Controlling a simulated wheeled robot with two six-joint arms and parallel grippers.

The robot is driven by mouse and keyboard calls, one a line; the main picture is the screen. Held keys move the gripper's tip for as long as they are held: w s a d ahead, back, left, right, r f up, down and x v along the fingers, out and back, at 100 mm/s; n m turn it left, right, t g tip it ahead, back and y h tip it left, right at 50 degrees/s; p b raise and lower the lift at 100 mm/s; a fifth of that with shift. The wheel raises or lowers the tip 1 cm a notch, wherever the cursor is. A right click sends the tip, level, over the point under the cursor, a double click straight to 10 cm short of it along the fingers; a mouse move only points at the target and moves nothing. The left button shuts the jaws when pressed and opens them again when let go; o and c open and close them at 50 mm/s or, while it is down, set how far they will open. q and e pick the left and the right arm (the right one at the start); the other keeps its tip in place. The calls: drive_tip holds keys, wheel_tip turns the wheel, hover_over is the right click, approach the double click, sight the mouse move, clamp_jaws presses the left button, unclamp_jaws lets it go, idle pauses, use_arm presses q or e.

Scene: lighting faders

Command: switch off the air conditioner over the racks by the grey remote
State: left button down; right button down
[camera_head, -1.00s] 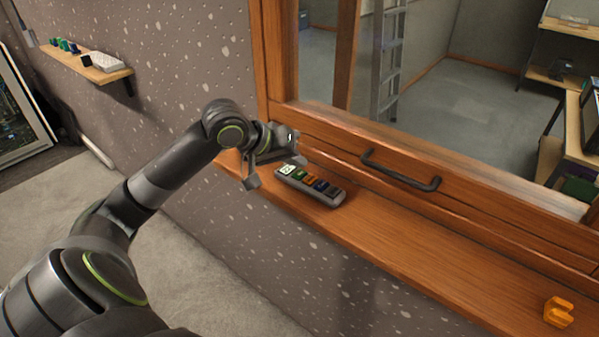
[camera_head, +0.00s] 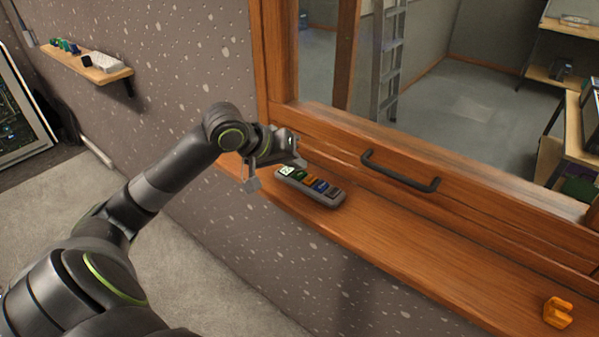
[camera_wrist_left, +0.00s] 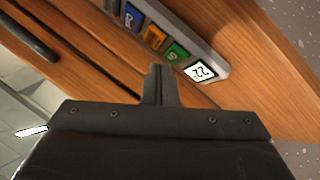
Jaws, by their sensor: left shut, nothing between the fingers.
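The grey remote (camera_head: 335,203) lies on the wooden ledge below the window, with a small white display and a row of coloured buttons. In the left wrist view the remote (camera_wrist_left: 215,66) crosses the top of the picture; its display reads 22, with green, orange and blue buttons beside it. My left gripper (camera_head: 299,161) is shut and empty, beside the display end of the remote. In the left wrist view its fingertips (camera_wrist_left: 158,70) point at the remote near the green button; I cannot tell whether they touch. The air conditioner and my right gripper are not in view.
A dark handle (camera_head: 400,171) sits on the window frame behind the remote. An orange object (camera_head: 558,312) stands at the ledge's right end. The ledge (camera_head: 430,250) between is clear. A wall shelf (camera_head: 95,70) with small items is at far left.

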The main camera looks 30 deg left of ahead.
sight(295, 175)
use_arm(q)
drive_tip(key=shift+f, duration=0.2)
drive_tip(key=shift+f, duration=0.3)
idle(0.7)
drive_tip(key=shift+r, duration=0.1)
drive_tip(key=shift+r+p, duration=0.65)
drive_tip(key=shift+p, duration=0.6)
wheel_tip(295, 175, up, 5)
drive_tip(key=p, duration=0.6)
